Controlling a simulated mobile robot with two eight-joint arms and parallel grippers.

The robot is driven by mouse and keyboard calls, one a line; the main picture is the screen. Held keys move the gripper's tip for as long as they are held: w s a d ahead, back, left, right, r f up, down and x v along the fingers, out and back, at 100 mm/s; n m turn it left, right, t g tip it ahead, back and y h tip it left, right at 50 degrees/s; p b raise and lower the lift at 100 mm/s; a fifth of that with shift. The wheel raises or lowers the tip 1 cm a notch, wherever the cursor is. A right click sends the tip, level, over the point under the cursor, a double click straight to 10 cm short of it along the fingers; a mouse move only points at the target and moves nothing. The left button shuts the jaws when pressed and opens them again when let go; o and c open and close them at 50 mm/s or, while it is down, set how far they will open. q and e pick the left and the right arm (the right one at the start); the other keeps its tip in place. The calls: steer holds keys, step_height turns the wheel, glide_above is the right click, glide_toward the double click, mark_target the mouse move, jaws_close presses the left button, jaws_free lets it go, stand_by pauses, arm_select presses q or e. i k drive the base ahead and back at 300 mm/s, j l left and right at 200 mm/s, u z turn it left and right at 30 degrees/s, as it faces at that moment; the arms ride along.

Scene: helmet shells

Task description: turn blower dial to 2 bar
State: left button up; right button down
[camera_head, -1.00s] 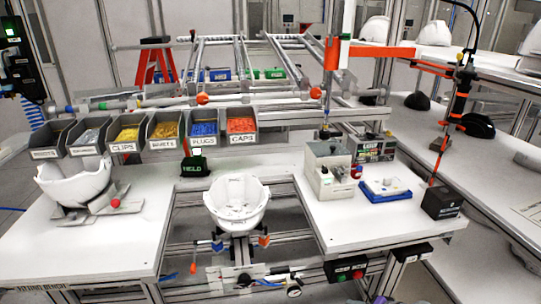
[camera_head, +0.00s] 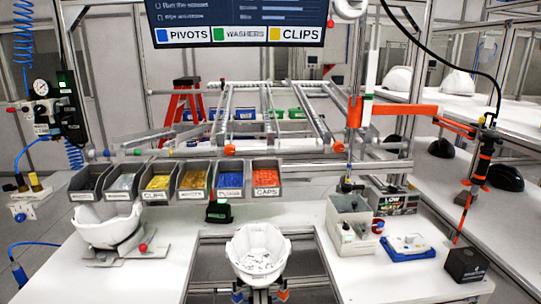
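No label shows which part is the blower dial.
A white helmet shell (camera_head: 258,252) sits on the centre fixture, another (camera_head: 108,225) on the left bench. A row of parts bins (camera_head: 194,184) stands behind them. A screen (camera_head: 238,22) hangs above. The right bench (camera_head: 385,278) has bare room in front.

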mark_target(19, 218)
steer(key=u, duration=1.6)
steer(key=i+j+u, duration=0.15)
steer(key=i+j, duration=0.2)
steer(key=j, duration=0.15)
